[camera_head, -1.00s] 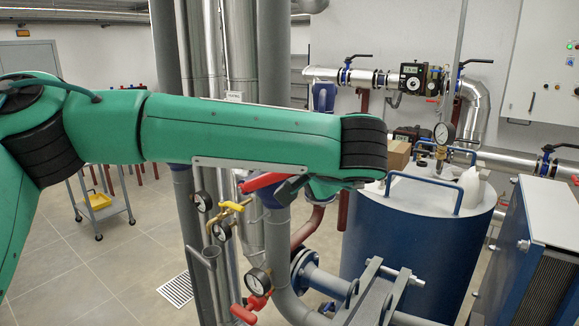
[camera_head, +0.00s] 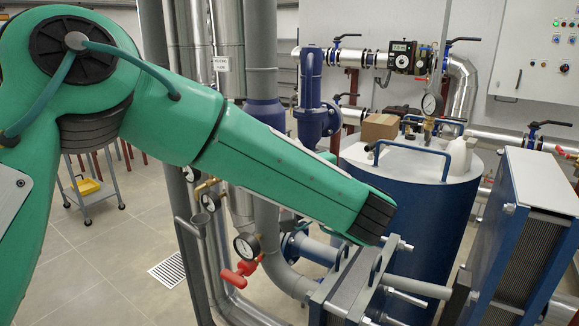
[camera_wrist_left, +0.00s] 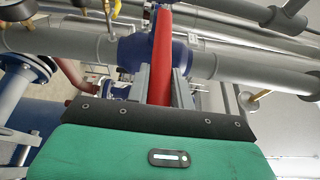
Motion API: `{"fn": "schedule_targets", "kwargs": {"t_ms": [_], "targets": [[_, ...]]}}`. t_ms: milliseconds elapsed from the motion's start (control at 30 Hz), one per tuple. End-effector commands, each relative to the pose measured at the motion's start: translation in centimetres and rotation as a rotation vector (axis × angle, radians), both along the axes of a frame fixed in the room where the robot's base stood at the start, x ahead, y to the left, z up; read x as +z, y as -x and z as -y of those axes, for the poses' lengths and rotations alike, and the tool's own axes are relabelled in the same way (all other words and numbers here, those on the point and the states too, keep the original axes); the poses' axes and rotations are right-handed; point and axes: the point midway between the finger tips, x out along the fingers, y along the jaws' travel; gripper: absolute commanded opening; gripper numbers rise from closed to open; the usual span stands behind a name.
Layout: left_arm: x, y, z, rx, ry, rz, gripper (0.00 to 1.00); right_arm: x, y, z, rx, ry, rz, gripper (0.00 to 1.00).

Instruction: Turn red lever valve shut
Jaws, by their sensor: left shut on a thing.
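The red lever (camera_wrist_left: 161,48) shows in the left wrist view, standing up from a blue valve body (camera_wrist_left: 127,50) on a thick grey pipe (camera_wrist_left: 80,42). My left gripper (camera_wrist_left: 160,78) is shut on the red lever, with one grey finger on each side of it. In the head view my green left arm hides the gripper and the lever. My right gripper is in neither view.
A smaller red valve handle (camera_head: 238,274) sits by a pressure gauge (camera_head: 246,246), below my arm. Vertical pipes (camera_head: 262,50) stand behind the arm. A blue tank (camera_head: 400,225) and a plate exchanger (camera_head: 535,215) stand to the right.

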Motion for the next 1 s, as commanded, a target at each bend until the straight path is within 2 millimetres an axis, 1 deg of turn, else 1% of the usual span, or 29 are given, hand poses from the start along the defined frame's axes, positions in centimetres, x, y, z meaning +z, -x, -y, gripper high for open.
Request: {"fn": "schedule_targets", "kwargs": {"t_ms": [367,400,467,500,800,867,1000], "targets": [[-0.3,0.0,0.0,-0.001,-0.008,-0.002,0.0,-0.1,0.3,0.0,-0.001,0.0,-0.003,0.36],[-0.3,0.0,0.0,-0.001,-0.008,-0.002,0.31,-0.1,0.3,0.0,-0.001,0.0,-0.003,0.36],[-0.3,0.0,0.0,-0.001,-0.008,-0.002,0.42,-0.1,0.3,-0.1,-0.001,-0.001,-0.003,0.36],[-0.3,0.0,0.0,-0.001,-0.007,-0.002,0.45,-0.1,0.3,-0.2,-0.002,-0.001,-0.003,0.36],[-0.2,0.1,0.1,-0.001,-0.005,-0.001,0.45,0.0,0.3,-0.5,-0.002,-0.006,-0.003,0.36],[-0.1,0.4,0.3,-0.001,-0.006,0.0,0.45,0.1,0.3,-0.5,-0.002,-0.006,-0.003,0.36],[-0.1,1.6,1.3,-0.005,-0.008,-0.001,0.45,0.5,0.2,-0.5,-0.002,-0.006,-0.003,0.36]]}}
